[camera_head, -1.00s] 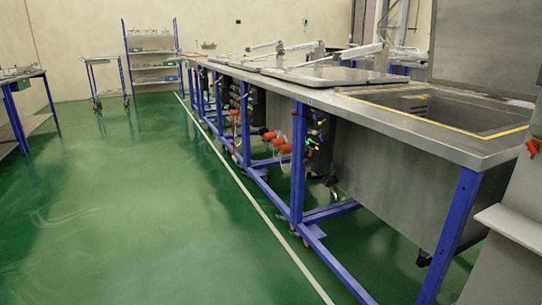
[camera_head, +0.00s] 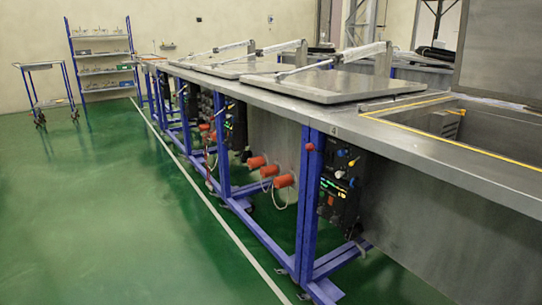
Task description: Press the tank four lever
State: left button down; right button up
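A small mark that looks like a 4 (camera_head: 335,133) is on the front edge of the steel bench (camera_head: 400,150). Below it is a dark control panel (camera_head: 340,185) with small blue, yellow, white and green parts. A small red knob (camera_head: 309,147) sits on the blue leg just left of the panel. I cannot tell which of these parts is the tank four lever. The open tank (camera_head: 480,125) with yellow edging is at the right, above and beyond the panel. Neither of my grippers is in view.
Closed steel lids (camera_head: 335,85) with lid arms lie along the bench to the left. Orange-red plugs (camera_head: 270,171) stick out below it. Blue legs and floor beams (camera_head: 265,238) edge the bench. The green floor (camera_head: 100,220) is clear. A trolley (camera_head: 48,90) and shelf (camera_head: 102,60) stand at the back.

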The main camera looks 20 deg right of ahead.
aim_at(310, 147)
jog(key=i+z, duration=0.3)
jog(key=z, duration=0.2)
jog(key=i+j+z, duration=0.1)
jog(key=i+z, duration=0.2)
jog(key=z, duration=0.2)
jog(key=i+j+z, duration=0.25)
jog(key=z, duration=0.25)
jog(key=i+j+z, duration=0.2)
jog(key=z, duration=0.25)
jog(key=i+j+z, duration=0.3)
jog(key=z, duration=0.15)
jog(key=j+u, duration=0.25)
jog(key=u, duration=0.25)
jog(key=j+u, duration=0.25)
jog(key=u, duration=0.25)
jog(key=i+l, duration=0.05)
